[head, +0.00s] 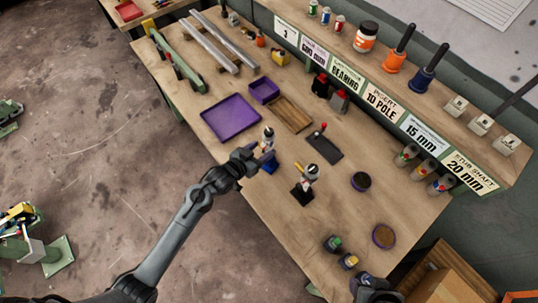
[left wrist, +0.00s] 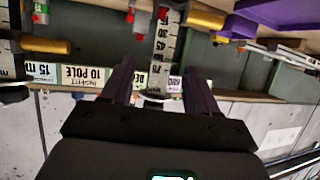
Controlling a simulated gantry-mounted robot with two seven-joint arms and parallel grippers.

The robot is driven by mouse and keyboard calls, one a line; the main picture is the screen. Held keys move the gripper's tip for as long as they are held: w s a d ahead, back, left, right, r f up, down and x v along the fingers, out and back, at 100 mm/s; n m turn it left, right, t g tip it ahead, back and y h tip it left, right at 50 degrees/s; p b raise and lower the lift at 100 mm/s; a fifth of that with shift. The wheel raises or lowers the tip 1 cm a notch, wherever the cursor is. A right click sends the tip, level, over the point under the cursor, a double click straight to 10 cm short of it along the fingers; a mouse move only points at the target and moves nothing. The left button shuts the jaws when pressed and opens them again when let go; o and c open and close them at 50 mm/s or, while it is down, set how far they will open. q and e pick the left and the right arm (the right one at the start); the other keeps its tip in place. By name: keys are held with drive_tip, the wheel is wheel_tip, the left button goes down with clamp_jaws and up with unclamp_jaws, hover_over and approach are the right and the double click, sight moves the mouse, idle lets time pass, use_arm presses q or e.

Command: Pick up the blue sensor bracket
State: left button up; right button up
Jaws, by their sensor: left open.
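A small blue piece (head: 270,166), the only part I can match to the blue sensor bracket, sits on the bench beside my left gripper. The gripper partly covers it, so its full shape is hidden. My left gripper (head: 261,156) is open, close to the bench's front edge, beside the blue piece and a small stand with a pale top (head: 268,136). In the left wrist view, the open fingers (left wrist: 160,82) have a numbered scale (left wrist: 165,40) beyond them. No blue bracket can be made out there. My right gripper does not show clearly.
A second stand (head: 304,186) with a dark base stands right of the left gripper. A purple tray (head: 230,118), wooden tray (head: 290,114) and dark plate (head: 324,147) lie farther back. A labelled shelf (head: 380,83) runs along the rear. Round dishes (head: 383,236) lie at right.

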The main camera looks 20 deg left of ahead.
sight(267, 144)
use_arm(q)
drive_tip(key=x, duration=0.4)
drive_tip(key=shift+w+r, duration=0.15)
drive_tip(key=shift+w, duration=0.4)
drive_tip(key=shift+w+d, duration=0.15)
drive_tip(key=shift+w, duration=0.15)
drive_tip(key=shift+c, duration=0.2)
clamp_jaws()
